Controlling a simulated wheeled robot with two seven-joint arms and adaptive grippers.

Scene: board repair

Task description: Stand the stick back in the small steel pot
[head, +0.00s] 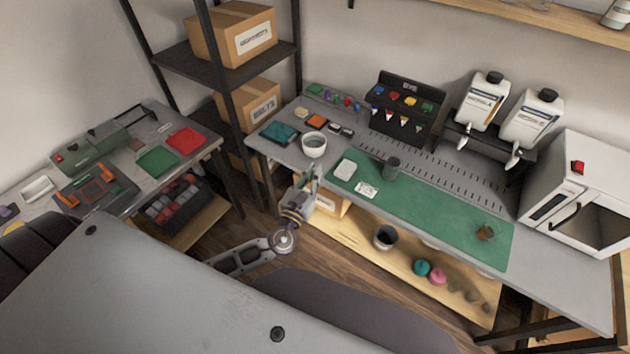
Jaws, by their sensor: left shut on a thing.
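The small steel pot (392,169) looks like the dark grey cup standing upright on the green mat, near the mat's back edge. My left gripper (308,184) is at the front left edge of the bench, to the left of the pot and apart from it. It is shut on a thin thing, which I take to be the stick; at this size it is hard to tell from the fingers. My right gripper is not in view.
A white bowl (313,146) stands on the bench just behind my left gripper. A pale block (345,168) and a label card (366,188) lie on the green mat (430,207). Another dark cup (385,238) is on the lower shelf.

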